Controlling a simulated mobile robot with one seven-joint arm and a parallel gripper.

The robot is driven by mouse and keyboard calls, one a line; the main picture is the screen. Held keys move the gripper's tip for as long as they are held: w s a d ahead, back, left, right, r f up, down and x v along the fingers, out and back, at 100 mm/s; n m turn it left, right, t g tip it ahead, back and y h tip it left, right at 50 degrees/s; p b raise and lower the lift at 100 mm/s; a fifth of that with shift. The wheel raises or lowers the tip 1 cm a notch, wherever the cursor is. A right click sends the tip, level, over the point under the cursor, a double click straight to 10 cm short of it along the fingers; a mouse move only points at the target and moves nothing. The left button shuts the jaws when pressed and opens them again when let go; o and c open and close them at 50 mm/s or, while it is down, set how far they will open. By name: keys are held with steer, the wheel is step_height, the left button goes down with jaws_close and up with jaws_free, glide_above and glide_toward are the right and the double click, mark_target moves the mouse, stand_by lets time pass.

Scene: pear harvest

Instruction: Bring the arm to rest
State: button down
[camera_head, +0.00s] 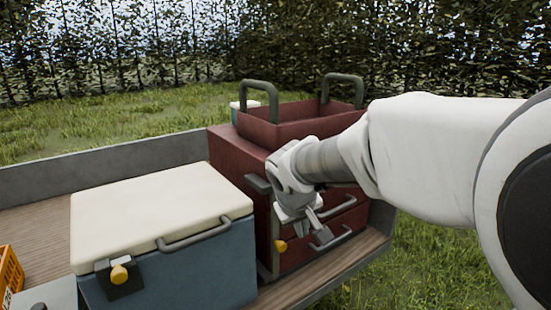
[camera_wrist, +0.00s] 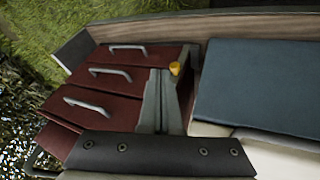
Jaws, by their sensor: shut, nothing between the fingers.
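My gripper (camera_head: 312,232) hangs in front of the red drawer cabinet (camera_head: 240,166), fingers pointing down. It is shut and empty; the closed fingers also show in the wrist view (camera_wrist: 160,74). The arm reaches in from the right. In the wrist view the cabinet (camera_wrist: 108,80) shows several drawers with grey handles, and a yellow knob (camera_wrist: 175,68) lies just beyond the fingertips. The same knob (camera_head: 280,246) shows left of the gripper in the head view. I cannot tell whether the fingers touch the cabinet. The arm and gripper hide part of the drawer fronts.
A blue cooler (camera_head: 180,268) with a closed white lid (camera_head: 150,208) stands left of the cabinet on the wooden trailer bed (camera_head: 35,235). An open red tray (camera_head: 290,127) with upright handles tops the cabinet. An orange crate (camera_head: 9,268) sits far left. Grass and a hedge lie beyond.

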steer(key=s+d+r+m+y, duration=0.15)
steer(key=s+d, duration=0.25)
steer(key=s, duration=0.8)
steer(key=s+d+r+m, duration=0.1)
steer(key=s+d+m, duration=0.3)
steer(key=s, duration=0.8)
step_height(320, 180, up, 16)
steer(key=n+p, duration=0.1)
steer(key=p, duration=1.5)
steer(key=shift+d+f, duration=0.2)
steer(key=shift+d, duration=0.1)
